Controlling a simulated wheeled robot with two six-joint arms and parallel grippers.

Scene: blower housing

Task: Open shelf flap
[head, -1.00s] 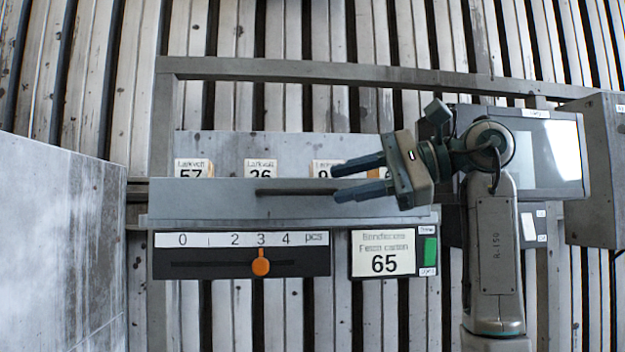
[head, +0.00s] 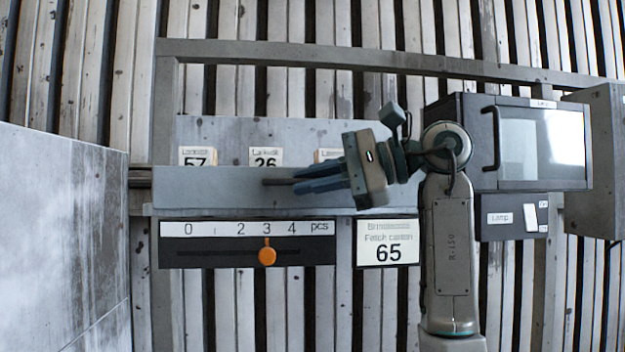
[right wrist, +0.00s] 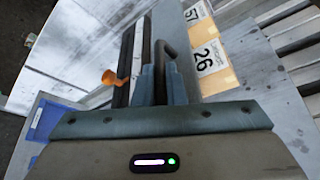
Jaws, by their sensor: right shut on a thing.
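The shelf flap (head: 212,190) is a long grey panel across the front of the shelf, with a dark bar handle (head: 277,182) near its middle. It stands up and covers the lower part of the row behind it. My right gripper (head: 300,180) comes from the right and its blue fingers are shut on the bar handle. In the right wrist view the handle (right wrist: 168,50) runs between the two fingers (right wrist: 160,85). Number cards 57 (head: 198,157) and 26 (head: 265,158) show above the flap's top edge. My left gripper is not in view.
Below the flap is a black scale with an orange slider (head: 267,256) near 3. A cabinet with a glass door (head: 540,145) stands at right, a large grey block (head: 60,240) at left.

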